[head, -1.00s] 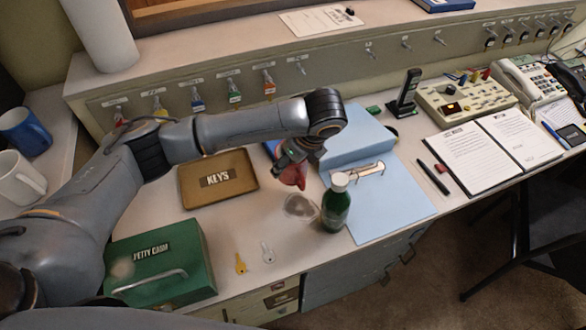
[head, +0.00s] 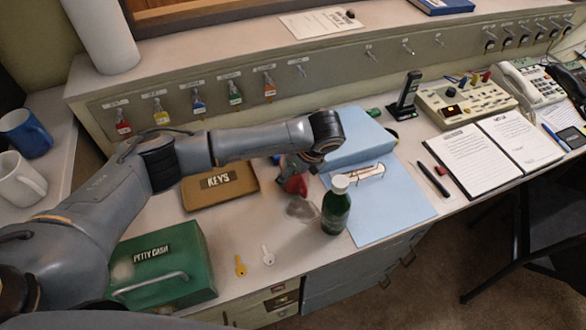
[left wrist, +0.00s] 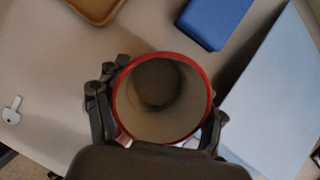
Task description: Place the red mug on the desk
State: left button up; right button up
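The red mug (head: 293,185) is under my left gripper (head: 295,168) in the head view, between the keys tray and the light blue folder. In the left wrist view I look down into the mug (left wrist: 162,98), with its red rim and grey inside. The fingers of my left gripper (left wrist: 158,125) close around it on both sides and seem to touch it. The mug is close above the desk (head: 225,228) or on it; I cannot tell whether its base touches. My right gripper is not in view.
A green bottle (head: 336,208) stands close to the right of the mug. The brown keys tray (head: 245,192) is to its left, and the green petty cash box (head: 160,272) is nearer. Two loose keys (head: 241,265) lie in front. A blue block (left wrist: 215,22) lies behind the mug.

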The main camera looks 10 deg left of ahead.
pick_arm(q)
jog(key=o, duration=0.4)
jog(key=shift+r, duration=0.15)
jog(key=v, duration=1.2)
jog(key=shift+r, duration=0.1)
